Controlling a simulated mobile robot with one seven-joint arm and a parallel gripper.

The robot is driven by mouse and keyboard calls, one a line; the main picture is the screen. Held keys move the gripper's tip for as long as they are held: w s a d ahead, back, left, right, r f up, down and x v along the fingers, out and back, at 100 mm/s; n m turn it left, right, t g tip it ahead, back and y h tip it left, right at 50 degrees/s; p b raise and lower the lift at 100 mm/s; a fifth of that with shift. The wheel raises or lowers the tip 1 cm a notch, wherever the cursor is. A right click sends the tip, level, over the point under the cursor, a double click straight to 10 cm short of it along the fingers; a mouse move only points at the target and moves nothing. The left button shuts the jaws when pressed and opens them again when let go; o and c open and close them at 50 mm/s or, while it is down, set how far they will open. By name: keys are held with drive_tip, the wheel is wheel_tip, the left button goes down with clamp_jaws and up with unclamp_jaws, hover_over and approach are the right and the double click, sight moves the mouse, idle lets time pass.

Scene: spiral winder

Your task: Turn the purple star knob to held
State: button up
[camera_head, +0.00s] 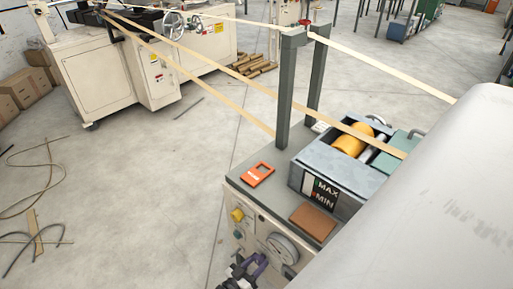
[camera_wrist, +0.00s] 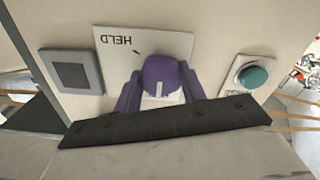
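The purple star knob (camera_wrist: 160,75) sits on a white plate (camera_wrist: 178,46) in the wrist view, with a short white line on its lower part. The plate's word HELD appears upside down above left of the knob, beside a small dark tick. My gripper (camera_wrist: 161,72) has one purplish finger on each side of the knob, very close to it. I cannot tell whether the fingers touch it. The gripper's dark bar crosses below. In the head view my gripper (camera_head: 254,264) is at the front panel of the machine, and the knob cannot be made out there.
A teal round button (camera_wrist: 253,76) is right of the knob, and a grey square switch (camera_wrist: 73,70) is left. In the head view a yellow knob (camera_head: 237,215) and a round dial (camera_head: 282,249) are on the panel. Pale strips run overhead to a cream machine (camera_head: 100,75).

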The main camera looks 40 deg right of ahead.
drive_tip(key=c, duration=0.3)
drive_tip(key=shift+c, duration=0.2)
drive_tip(key=m+b, duration=0.8)
drive_tip(key=m, duration=1.4)
drive_tip(key=shift+f, duration=0.1)
drive_tip(key=shift+m, duration=0.3)
